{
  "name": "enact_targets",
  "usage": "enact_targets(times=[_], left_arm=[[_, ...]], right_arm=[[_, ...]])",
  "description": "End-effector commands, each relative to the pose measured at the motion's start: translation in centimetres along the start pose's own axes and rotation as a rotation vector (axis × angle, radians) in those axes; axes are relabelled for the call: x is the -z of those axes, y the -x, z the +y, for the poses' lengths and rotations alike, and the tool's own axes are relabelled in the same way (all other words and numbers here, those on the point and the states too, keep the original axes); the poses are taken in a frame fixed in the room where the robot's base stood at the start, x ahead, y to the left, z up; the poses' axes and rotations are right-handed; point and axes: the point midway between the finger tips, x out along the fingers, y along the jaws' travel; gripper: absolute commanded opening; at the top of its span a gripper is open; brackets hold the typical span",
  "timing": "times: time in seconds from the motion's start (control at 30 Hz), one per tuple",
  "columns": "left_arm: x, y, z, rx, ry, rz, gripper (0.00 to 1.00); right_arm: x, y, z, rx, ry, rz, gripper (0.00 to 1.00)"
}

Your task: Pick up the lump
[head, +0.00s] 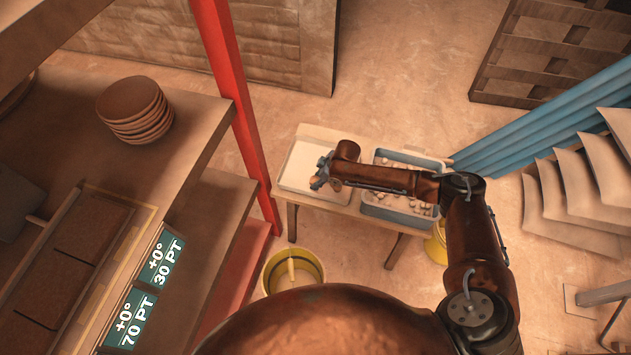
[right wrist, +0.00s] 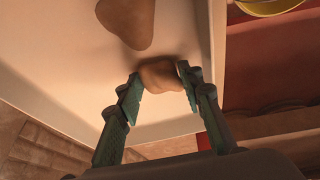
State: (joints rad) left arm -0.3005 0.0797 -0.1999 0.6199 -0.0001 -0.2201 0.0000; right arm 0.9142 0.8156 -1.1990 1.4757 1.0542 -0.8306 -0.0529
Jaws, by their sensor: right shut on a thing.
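The lump (right wrist: 160,75) is brown and rounded and sits between the two teal fingers of my right gripper (right wrist: 161,84) in the right wrist view. The fingers are shut on it from both sides. Behind it is the pale surface of a tray (right wrist: 60,60); I cannot tell whether the lump touches it. In the head view my right gripper (head: 319,178) is over the white tray (head: 300,165), and the lump cannot be made out there. My left gripper is not in view.
Another brown shape (right wrist: 127,18) shows on the pale surface. A blue crate (head: 385,212) of pale pieces stands right of the tray on the bench. A yellow bucket (head: 268,278) stands below. A red post (head: 232,90) and shelf with stacked discs (head: 135,105) are left.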

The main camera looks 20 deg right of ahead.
Motion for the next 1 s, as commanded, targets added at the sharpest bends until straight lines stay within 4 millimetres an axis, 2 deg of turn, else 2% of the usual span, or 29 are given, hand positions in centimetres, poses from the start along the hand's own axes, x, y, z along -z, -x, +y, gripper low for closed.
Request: enact_targets(times=[0.17,0.43,0.57,0.73,1.0], left_arm=[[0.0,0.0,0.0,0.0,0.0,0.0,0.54],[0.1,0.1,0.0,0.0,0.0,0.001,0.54],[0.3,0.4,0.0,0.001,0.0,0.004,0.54],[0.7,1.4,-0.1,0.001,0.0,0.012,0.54],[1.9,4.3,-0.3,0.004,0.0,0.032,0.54]], right_arm=[[0.0,0.0,0.0,0.0,0.0,0.0,0.08],[0.1,0.1,0.0,0.0,0.0,0.0,0.08],[0.4,1.0,0.1,0.0,0.0,0.001,0.08],[1.4,3.3,0.3,-0.001,0.001,0.003,0.08],[1.1,10.5,-3.3,-0.001,0.003,0.003,0.08]])
